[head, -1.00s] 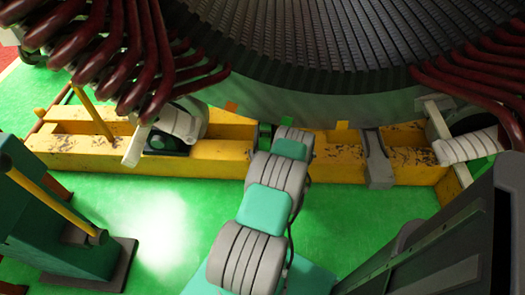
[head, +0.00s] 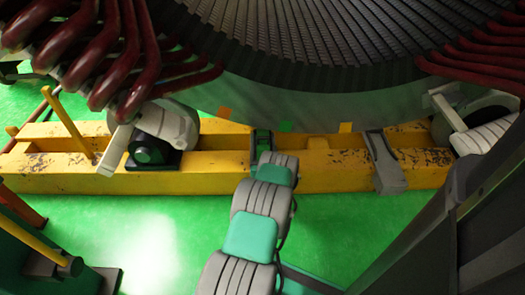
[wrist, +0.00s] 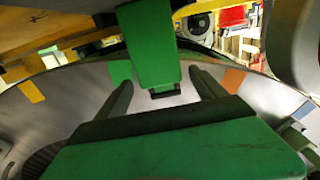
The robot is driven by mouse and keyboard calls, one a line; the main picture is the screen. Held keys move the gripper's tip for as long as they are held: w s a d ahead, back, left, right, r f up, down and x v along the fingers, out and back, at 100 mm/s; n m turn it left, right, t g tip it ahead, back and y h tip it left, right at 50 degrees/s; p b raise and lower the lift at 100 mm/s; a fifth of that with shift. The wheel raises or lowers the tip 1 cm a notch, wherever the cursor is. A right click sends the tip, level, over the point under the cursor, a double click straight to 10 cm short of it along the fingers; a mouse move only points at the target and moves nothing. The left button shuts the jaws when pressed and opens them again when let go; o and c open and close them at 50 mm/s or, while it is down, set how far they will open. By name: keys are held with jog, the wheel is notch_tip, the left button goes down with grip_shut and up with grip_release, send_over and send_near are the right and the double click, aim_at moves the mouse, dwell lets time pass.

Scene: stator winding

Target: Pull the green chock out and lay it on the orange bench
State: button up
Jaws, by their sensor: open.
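The green chock (head: 262,142) sits at the yellow beam, below the stator ring, in the head view. In the wrist view a green block (wrist: 148,45) with a dark tab at its end reaches down from the top edge; it looks like the chock. My gripper (wrist: 162,78) is open, its two grey fingers apart on either side of the block's lower end. Whether they touch it I cannot tell. In the head view my arm reaches up to the beam just below the chock, and its fingers are hidden. I cannot clearly pick out the orange bench.
The yellow beam (head: 215,170) runs across the head view. A grey bracket (head: 386,165) hangs over it to the right, and a roller unit (head: 150,148) sits to the left. Dark red coils (head: 110,60) overhang at upper left.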

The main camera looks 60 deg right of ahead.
aim_at(263, 133)
jog(key=b+x, duration=0.3)
jog(key=x, duration=0.4)
jog(key=shift+w+d, duration=0.2)
jog(key=shift+d, duration=0.05)
jog(key=shift+c, duration=0.6)
grip_shut()
